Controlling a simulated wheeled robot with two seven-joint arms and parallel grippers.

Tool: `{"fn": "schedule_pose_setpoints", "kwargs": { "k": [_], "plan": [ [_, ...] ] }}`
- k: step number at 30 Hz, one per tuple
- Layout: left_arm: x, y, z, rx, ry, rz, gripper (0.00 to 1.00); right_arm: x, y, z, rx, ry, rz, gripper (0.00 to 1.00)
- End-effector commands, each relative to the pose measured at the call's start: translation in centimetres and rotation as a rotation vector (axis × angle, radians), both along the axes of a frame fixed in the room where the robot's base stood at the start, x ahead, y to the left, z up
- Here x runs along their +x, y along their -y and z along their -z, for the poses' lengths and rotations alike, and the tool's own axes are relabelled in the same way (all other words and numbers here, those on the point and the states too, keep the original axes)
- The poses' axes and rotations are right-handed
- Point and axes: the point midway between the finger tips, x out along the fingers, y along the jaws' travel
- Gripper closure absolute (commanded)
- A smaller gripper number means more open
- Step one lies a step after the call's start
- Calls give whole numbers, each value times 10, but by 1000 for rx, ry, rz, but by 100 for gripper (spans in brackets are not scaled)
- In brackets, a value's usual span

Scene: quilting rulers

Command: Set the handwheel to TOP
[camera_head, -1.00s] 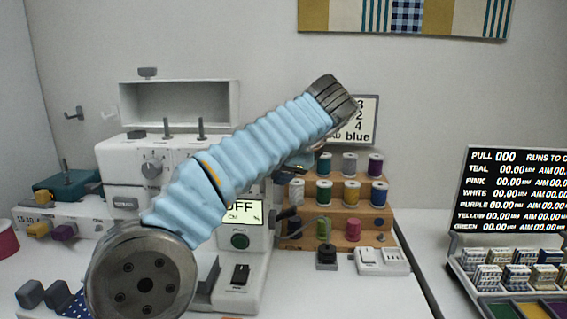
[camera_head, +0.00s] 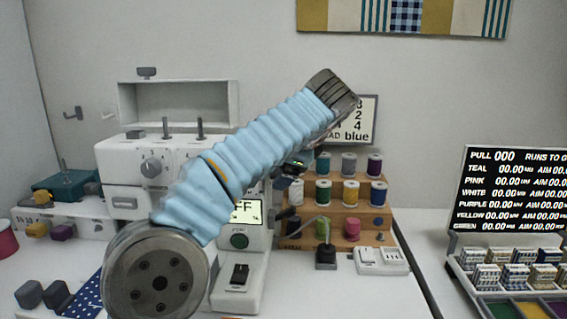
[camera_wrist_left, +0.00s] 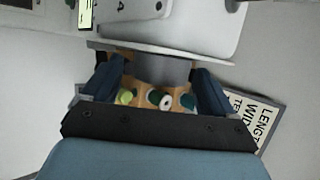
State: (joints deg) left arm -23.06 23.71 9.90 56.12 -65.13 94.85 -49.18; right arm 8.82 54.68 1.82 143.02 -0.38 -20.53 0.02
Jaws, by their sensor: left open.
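The white sewing machine (camera_head: 122,160) stands at the left of the table, its right end largely covered by my blue-sleeved left arm. Its display (camera_head: 246,211) is partly hidden and shows "FF". In the left wrist view, a grey round part, apparently the handwheel (camera_wrist_left: 163,71), sits between the two dark blue fingers of my left gripper (camera_wrist_left: 157,76). The fingers are apart, one on each side of it; I cannot tell whether they touch it. No TOP mark can be read. In the head view this gripper is mostly hidden behind my arm. My right gripper is out of view.
A wooden rack (camera_head: 340,215) of thread spools stands right of the machine, close to the gripper. A white switch box (camera_head: 380,261) and a black stand (camera_head: 326,257) lie in front of it. A scoreboard (camera_head: 512,190) and a tray (camera_head: 470,268) are at the far right.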

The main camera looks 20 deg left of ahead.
Motion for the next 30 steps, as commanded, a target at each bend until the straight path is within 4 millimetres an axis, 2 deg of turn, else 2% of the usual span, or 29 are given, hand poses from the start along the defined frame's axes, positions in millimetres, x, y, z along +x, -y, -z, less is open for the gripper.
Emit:
{"fn": "schedule_pose_setpoints", "kwargs": {
  "k": [7,18,24,30],
  "plan": [
    [-7,9,-12,-1,4,1,13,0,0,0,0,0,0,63],
    [-44,54,-70,-1,3,1,13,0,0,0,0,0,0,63],
    [-52,62,-82,0,2,1,13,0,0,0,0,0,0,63],
    [-56,64,-86,0,1,0,13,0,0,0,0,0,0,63]
  ]
}}
